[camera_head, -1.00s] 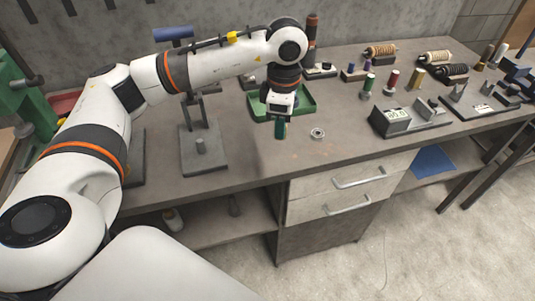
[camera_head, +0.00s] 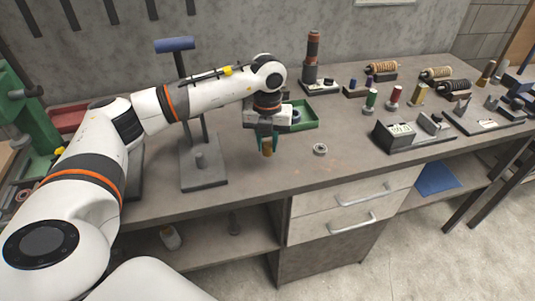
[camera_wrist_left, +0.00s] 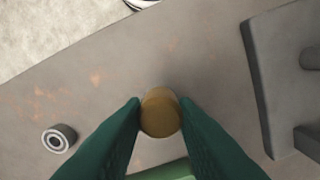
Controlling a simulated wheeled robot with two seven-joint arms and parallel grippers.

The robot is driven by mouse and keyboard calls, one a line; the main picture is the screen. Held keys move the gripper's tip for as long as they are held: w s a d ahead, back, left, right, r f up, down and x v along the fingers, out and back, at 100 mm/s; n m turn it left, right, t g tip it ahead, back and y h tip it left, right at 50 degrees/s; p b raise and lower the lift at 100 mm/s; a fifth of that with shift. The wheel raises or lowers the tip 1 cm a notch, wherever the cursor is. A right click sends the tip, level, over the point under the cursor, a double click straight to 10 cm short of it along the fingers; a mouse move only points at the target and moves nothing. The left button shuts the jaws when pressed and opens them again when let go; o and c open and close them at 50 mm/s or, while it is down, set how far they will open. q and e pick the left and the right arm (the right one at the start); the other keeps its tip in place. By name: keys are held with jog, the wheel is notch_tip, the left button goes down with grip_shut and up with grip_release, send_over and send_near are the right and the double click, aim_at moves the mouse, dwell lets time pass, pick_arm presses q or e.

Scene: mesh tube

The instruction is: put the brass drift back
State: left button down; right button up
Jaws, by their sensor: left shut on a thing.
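The brass drift (camera_head: 267,147) is a short golden cylinder. My left gripper (camera_head: 267,142) is shut on it, with a teal finger on either side, above the bench in front of the green tray. In the left wrist view the drift (camera_wrist_left: 160,112) shows its round end between the two green fingers (camera_wrist_left: 160,118). The bench top lies below it; the gap between them cannot be judged exactly. My right gripper is not in view.
A grey press stand (camera_head: 203,172) with a blue handle is left of my gripper. A bearing ring (camera_head: 320,149) lies to its right. The green tray (camera_head: 306,116) is behind. Gauges (camera_head: 400,134) and several coloured-handled tools stand farther right. The front bench strip is mostly clear.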

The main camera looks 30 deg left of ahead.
aim_at(268, 155)
pick_arm(q)
notch_tip(268, 155, down, 4)
jog(key=shift+f+p, duration=0.15)
jog(key=shift+p, duration=0.15)
jog(key=shift+f, duration=0.1)
jog(key=shift+f, duration=0.15)
jog(key=c, duration=1.1)
grip_release()
jog(key=shift+c, duration=0.2)
